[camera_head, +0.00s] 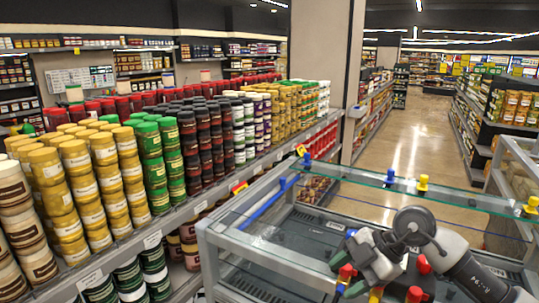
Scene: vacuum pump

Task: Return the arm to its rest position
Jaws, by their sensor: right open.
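My right arm comes in from the lower right corner, over the glass-topped grey-framed case (215,240). My right gripper (366,264) is open at the lower middle right, partly hidden by its own wrist. It is close to a red-topped piece (345,272) and other small red and yellow pieces (414,294) at the bottom edge. I cannot tell whether it touches them. My left gripper is not in view.
A blue rod (262,207) slants along the case's left side. Yellow (423,182) and blue (390,176) pieces stand along its far glass edge. Shelves of stacked cans (105,160) fill the left. A clear aisle (405,140) runs behind the case.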

